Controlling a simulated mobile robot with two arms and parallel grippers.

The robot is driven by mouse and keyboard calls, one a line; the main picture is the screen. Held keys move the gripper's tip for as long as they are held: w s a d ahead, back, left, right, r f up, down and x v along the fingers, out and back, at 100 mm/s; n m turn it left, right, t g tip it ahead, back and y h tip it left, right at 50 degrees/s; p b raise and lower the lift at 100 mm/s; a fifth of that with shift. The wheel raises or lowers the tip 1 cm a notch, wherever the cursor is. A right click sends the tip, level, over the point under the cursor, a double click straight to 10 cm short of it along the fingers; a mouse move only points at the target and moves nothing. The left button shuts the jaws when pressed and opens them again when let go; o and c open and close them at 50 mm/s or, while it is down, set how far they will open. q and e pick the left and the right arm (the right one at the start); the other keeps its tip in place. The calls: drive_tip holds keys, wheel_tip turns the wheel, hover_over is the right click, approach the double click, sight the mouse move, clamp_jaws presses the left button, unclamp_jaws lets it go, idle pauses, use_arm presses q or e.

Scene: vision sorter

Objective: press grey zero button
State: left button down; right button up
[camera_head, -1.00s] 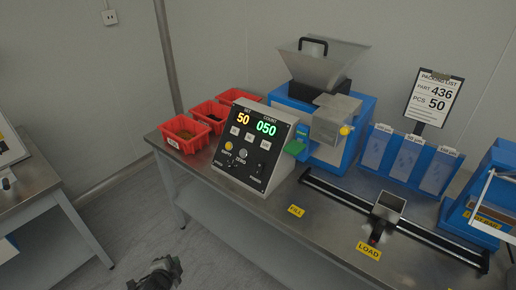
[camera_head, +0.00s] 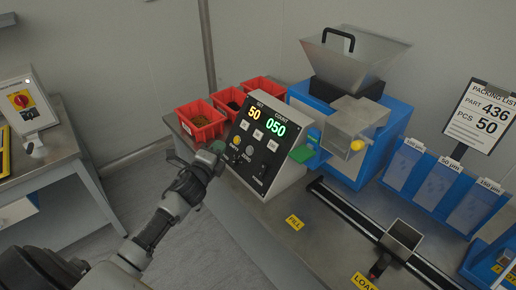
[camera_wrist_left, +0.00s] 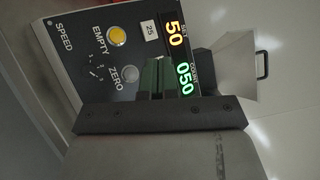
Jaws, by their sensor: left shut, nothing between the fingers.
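The grey ZERO button (camera_head: 249,150) is on the sloped black front panel of the counter box (camera_head: 262,150), just right of the yellow EMPTY button (camera_head: 236,141). In the left wrist view the ZERO button (camera_wrist_left: 131,75) shows unobstructed beside the green fingertips, below the yellow EMPTY button (camera_wrist_left: 117,37). My left gripper (camera_head: 216,148) is shut and empty, in front of the panel's lower left side. Its green fingers also show in the left wrist view (camera_wrist_left: 157,72). I cannot tell the exact gap to the panel. My right gripper is not in view.
Red bins (camera_head: 201,120) stand behind and left of the box. A blue feeder with a hopper (camera_head: 352,60) stands to its right. A black rail with a slider (camera_head: 400,238) runs along the table front. Open floor lies to the left.

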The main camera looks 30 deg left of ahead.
sight(249, 151)
use_arm(q)
drive_tip(key=shift+s, duration=0.1)
drive_tip(key=shift+w+d+f+b, duration=0.45)
drive_tip(key=shift+w+f+b, duration=0.4)
drive_tip(key=shift+w+b, duration=0.25)
drive_tip(key=shift+w+d+f+b, duration=0.45)
drive_tip(key=shift+w+f+b, duration=0.35)
drive_tip(key=shift+w+b, duration=0.3)
drive_tip(key=shift+w+d+f+b, duration=0.45)
drive_tip(key=shift+w+f+b, duration=0.4)
drive_tip(key=shift+w+b, duration=0.25)
drive_tip(key=shift+w, duration=0.15)
drive_tip(key=shift+w+d+f, duration=0.15)
drive_tip(key=shift+w+f, duration=0.05)
drive_tip(key=shift+w, duration=0.05)
